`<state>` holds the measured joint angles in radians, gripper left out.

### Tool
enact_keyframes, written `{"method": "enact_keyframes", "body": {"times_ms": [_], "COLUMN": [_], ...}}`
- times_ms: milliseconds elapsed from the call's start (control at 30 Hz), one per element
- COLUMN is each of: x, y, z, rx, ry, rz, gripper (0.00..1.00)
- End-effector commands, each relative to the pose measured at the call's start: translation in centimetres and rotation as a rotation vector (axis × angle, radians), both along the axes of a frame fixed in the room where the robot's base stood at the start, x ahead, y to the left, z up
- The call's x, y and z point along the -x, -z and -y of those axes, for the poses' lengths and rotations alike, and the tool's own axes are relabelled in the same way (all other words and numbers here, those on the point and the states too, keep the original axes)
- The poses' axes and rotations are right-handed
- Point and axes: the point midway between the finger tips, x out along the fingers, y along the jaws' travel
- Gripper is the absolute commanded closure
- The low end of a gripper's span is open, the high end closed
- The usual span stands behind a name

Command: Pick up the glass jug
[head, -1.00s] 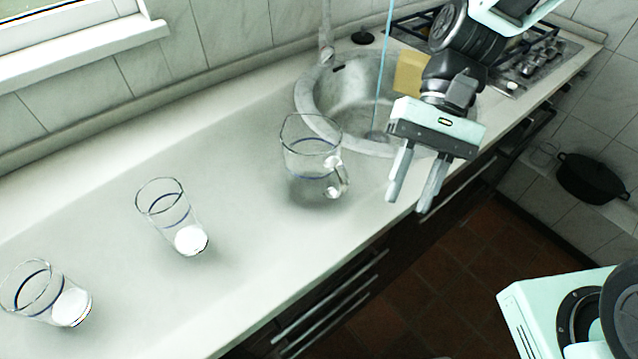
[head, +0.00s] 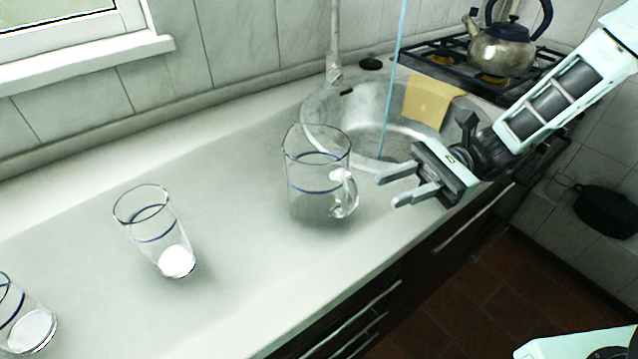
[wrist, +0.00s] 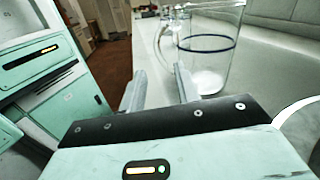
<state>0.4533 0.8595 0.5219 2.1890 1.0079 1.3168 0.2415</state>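The glass jug (head: 317,190) stands upright on the counter, left of the sink's front edge. It is clear, with a dark blue band and a handle on its right side, facing my gripper. My gripper (head: 386,190) is just right of the handle, with its fingers apart and pointing left at it. Nothing is between the fingers. In the wrist view my gripper (wrist: 158,88) is also open, and the jug (wrist: 212,55) is ahead and to the right, with its handle (wrist: 165,42) beyond the fingertips.
A glass tumbler (head: 157,235) with white contents stands left of the jug, and another glass (head: 25,325) is at the far left. The sink (head: 325,125) with a yellow cloth (head: 430,100) lies behind my gripper. A kettle (head: 500,50) sits on the hob (head: 440,62). The counter's front is clear.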

Motion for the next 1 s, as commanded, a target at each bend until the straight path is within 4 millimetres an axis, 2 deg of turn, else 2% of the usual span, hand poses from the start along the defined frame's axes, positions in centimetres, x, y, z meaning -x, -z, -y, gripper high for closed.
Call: {"method": "enact_keyframes", "body": {"times_ms": [100,367,700,967,1000], "x": [0.9,1.6,3.4,3.5,3.5], "y": [0.0,0.0,0.2,0.2,0.2], "z": [-1.9,-3.7,-7.7,-8.1,-8.1], "rx": [0.001,0.001,0.002,0.001,0.001], "ry": [-0.004,-0.002,-0.003,-0.001,-0.001], "rz": [-0.002,0.0,0.0,0.0,0.0], "gripper": [0.68,0.68,0.68,0.68,0.71]}}
